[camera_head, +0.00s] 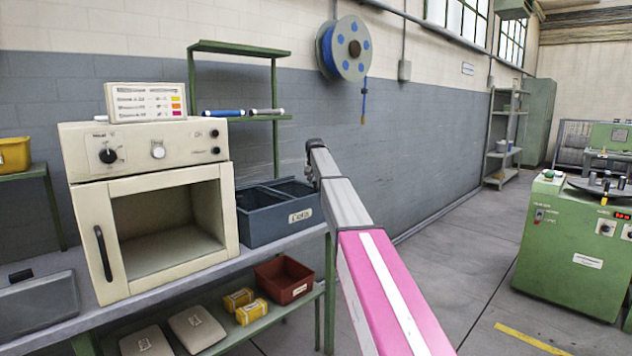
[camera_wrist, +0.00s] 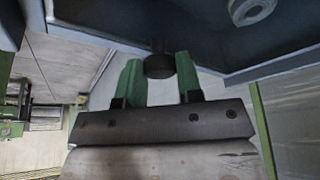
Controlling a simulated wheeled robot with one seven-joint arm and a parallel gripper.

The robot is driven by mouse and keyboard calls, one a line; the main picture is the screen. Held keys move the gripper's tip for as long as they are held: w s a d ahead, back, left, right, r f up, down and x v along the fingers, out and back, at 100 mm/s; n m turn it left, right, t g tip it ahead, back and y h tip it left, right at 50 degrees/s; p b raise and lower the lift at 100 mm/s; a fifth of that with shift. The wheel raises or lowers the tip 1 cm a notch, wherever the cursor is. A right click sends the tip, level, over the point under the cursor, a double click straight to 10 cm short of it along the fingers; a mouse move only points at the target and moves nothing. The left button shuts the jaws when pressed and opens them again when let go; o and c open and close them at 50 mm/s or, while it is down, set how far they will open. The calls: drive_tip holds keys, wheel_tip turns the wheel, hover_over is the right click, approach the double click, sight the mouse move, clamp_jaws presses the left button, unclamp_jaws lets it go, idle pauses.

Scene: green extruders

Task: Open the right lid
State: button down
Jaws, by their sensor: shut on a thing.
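A blue-grey two-part box (camera_head: 268,226) with a white label stands on the bench, right of the oven. Its top shows a divider and dark areas on both sides; how far the right lid is open cannot be told. My gripper (camera_wrist: 159,68) is at the box's right side, with its green fingers on either side of a dark round knob (camera_wrist: 158,64), shut on it. The knob sits at the edge of a blue-grey panel (camera_wrist: 110,20) in the wrist view. In the head view my wrist hides the fingers and knob.
A cream oven (camera_head: 150,190) with an open cavity stands left of the box. A green shelf rack (camera_head: 240,48) rises behind. A red bin (camera_head: 283,280) and yellow packs (camera_head: 252,311) lie on the lower shelf. The floor to the right is clear up to a green machine (camera_head: 575,250).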

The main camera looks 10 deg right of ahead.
approach(295, 192)
drive_tip(key=x, duration=0.5)
drive_tip(key=shift+s+d+f, duration=0.1)
drive_tip(key=shift+s+f, duration=0.1)
drive_tip(key=shift+s, duration=0.05)
drive_tip(key=c, duration=0.8)
unclamp_jaws()
drive_tip(key=v, duration=1.1)
drive_tip(key=shift+f, duration=0.1)
